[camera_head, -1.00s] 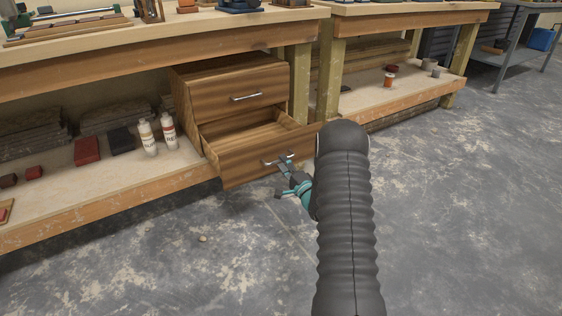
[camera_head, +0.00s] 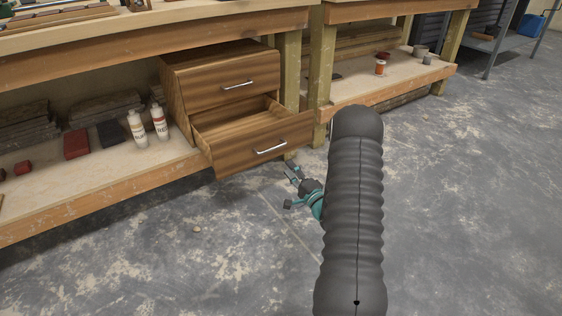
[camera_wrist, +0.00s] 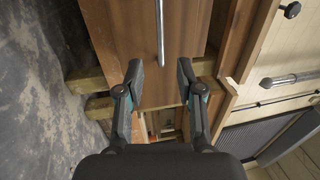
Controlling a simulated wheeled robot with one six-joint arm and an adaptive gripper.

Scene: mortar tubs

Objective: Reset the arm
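My gripper (camera_head: 291,189) is teal and dark grey, low over the floor in front of the cabinet. It also shows in the wrist view (camera_wrist: 160,80), with its two fingers spread and nothing between them. The wooden drawer cabinet (camera_head: 222,89) stands on the lower shelf of the workbench. Its lower drawer (camera_head: 245,150) is pulled out and looks empty. The drawer's silver handle (camera_head: 271,147) is clear of my fingers; a long silver handle (camera_wrist: 160,30) lies ahead of the fingertips in the wrist view. My black arm covers part of the floor.
Two white bottles (camera_head: 138,129) (camera_head: 159,121) stand left of the cabinet, with a red block (camera_head: 76,144) and a dark block (camera_head: 111,134) beside them. An orange jar (camera_head: 380,67) is on the right-hand shelf. The concrete floor (camera_head: 140,255) is open in front.

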